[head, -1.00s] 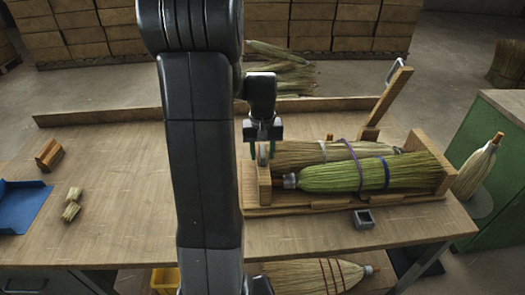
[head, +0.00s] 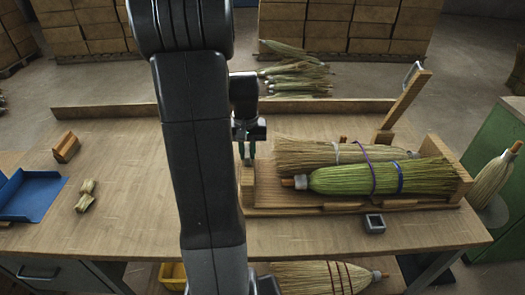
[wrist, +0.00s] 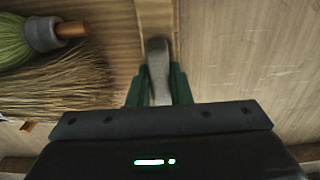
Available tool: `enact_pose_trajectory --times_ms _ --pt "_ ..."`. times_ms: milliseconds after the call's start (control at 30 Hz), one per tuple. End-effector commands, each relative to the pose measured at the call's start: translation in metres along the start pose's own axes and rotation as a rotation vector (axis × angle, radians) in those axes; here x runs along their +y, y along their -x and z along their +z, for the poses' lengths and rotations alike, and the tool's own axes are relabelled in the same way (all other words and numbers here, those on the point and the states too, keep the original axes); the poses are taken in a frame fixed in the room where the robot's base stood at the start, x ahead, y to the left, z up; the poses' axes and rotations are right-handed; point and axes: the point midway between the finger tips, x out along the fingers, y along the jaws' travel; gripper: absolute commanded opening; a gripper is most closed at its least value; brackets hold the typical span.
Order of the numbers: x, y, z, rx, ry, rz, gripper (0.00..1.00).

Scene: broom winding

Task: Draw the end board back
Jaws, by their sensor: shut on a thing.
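The end board (head: 247,188) is the upright wooden piece at the left end of a wooden cradle (head: 350,209) on the bench. My gripper (head: 246,160) is over it, with its green fingers shut on the board's grey metal grip. The wrist view shows the grip (wrist: 158,68) between the fingers and the end board (wrist: 155,15) beyond it. A green broom (head: 375,178) and a straw-coloured broom (head: 305,153) lie in the cradle, their left ends apart from the end board. The green broom's handle tip (wrist: 72,29) shows in the wrist view.
A wooden lever (head: 404,105) leans up behind the cradle. A small grey square block (head: 374,223) lies before it. A blue tray (head: 30,196), a wooden block (head: 66,147) and straw bits (head: 85,196) are at left. The bench between them and my arm is bare.

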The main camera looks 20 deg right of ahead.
Motion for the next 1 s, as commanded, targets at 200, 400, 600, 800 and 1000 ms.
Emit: enact_pose_trajectory --times_ms 200,400,600,800,1000 --pt "-0.007 0.001 -0.001 0.003 -0.001 -0.001 0.0" --pt "-0.008 0.001 -0.001 0.004 -0.001 -0.002 0.2" --pt "-0.007 0.001 0.0 0.003 0.0 -0.001 0.4" --pt "-0.007 0.002 0.0 0.002 0.0 -0.001 0.4" --pt "-0.007 0.024 -0.001 0.006 0.0 -0.001 0.4"
